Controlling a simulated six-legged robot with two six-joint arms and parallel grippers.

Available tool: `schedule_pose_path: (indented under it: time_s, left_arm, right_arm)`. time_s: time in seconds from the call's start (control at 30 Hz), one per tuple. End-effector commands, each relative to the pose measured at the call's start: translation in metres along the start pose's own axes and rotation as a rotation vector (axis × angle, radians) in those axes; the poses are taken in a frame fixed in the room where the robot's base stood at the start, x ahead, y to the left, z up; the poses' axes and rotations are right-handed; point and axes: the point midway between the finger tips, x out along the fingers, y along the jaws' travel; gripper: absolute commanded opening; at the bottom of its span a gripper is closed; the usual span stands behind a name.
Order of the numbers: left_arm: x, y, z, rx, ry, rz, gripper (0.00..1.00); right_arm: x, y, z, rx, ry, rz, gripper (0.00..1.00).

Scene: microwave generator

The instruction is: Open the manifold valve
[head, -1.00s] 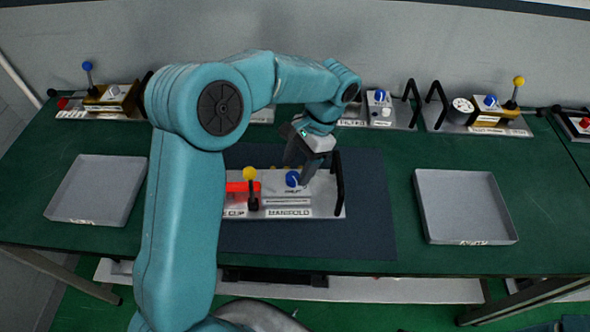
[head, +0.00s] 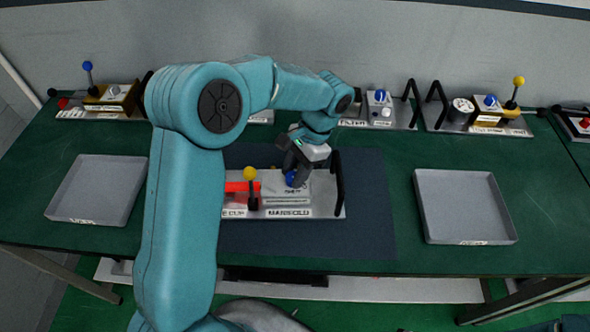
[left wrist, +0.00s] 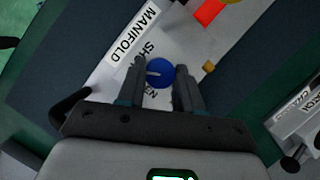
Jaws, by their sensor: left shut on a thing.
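The manifold module (head: 287,200) lies on the dark mat, with a label reading MANIFOLD along its front edge. Its blue round valve knob (head: 291,179) has a white pointer line. My left gripper (head: 297,176) is down at the knob from above. In the left wrist view the knob (left wrist: 160,73) sits between the two fingers of the left gripper (left wrist: 162,80), which are shut on it. The lettering beside the knob is partly covered by the fingers. My right gripper is not in view.
A yellow-topped lever (head: 250,174) and a red part (head: 238,187) stand left of the knob. A black handle (head: 339,184) rises at the module's right end. Empty grey trays (head: 466,208) (head: 98,189) lie either side. More modules line the back.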

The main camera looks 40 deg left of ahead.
Motion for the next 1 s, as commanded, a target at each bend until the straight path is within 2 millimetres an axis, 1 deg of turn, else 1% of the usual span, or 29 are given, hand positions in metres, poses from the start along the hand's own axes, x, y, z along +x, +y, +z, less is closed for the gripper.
schedule_pose_path:
  time_s: [0.23, 0.6, 1.0]
  left_arm:
    - [-0.0013, -0.0015, 0.0, -0.115, 0.001, 0.047, 0.05]
    - [-0.0011, -0.0033, 0.0008, -0.4, 0.0, 0.165, 0.05]
    - [-0.0011, -0.003, 0.0007, -0.405, 0.0, 0.166, 0.05]
  right_arm:
    - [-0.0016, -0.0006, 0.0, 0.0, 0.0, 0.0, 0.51]
    - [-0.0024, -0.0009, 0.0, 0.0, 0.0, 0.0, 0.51]
    - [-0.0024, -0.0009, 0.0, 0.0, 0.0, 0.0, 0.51]
